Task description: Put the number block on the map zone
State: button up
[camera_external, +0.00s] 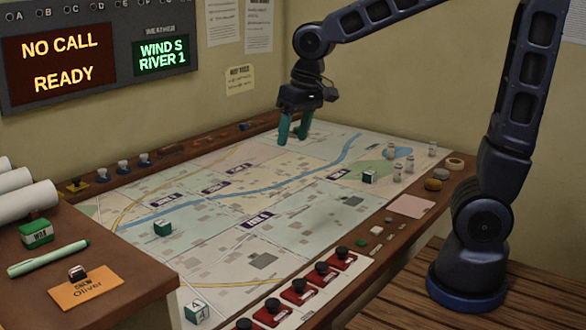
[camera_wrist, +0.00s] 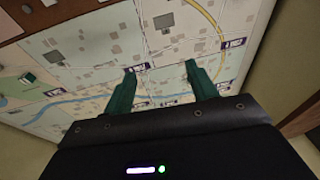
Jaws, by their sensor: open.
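Several green-and-white blocks are in the external view. One with a dark character on its white face (camera_external: 196,312) sits at the near corner of the map, one green block (camera_external: 163,228) lies on the map's left part, and one dark green block (camera_external: 369,177) is near the green park area. I cannot tell surely which is the number block. The map (camera_external: 300,215) has several zones with purple labels, too small to read surely. My gripper (camera_external: 292,132) is open and empty above the map's far edge; its green fingers also show over the map in the wrist view (camera_wrist: 160,68).
Small white pieces (camera_external: 397,172) stand at the map's right. Red switches with black knobs (camera_external: 322,273) line the front edge. A side desk at left holds a green block (camera_external: 35,232), a pen (camera_external: 48,258), an orange name card (camera_external: 85,288) and paper rolls (camera_external: 25,201). The map's middle is clear.

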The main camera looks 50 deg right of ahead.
jog(key=s+d+r+t+h, duration=0.1)
jog(key=s+d+r+t, duration=0.1)
jog(key=s+d, duration=1.3)
jog(key=shift+s+d+r, duration=0.25)
jog(key=shift+s+d, duration=0.15)
jog(key=shift+d, duration=0.45)
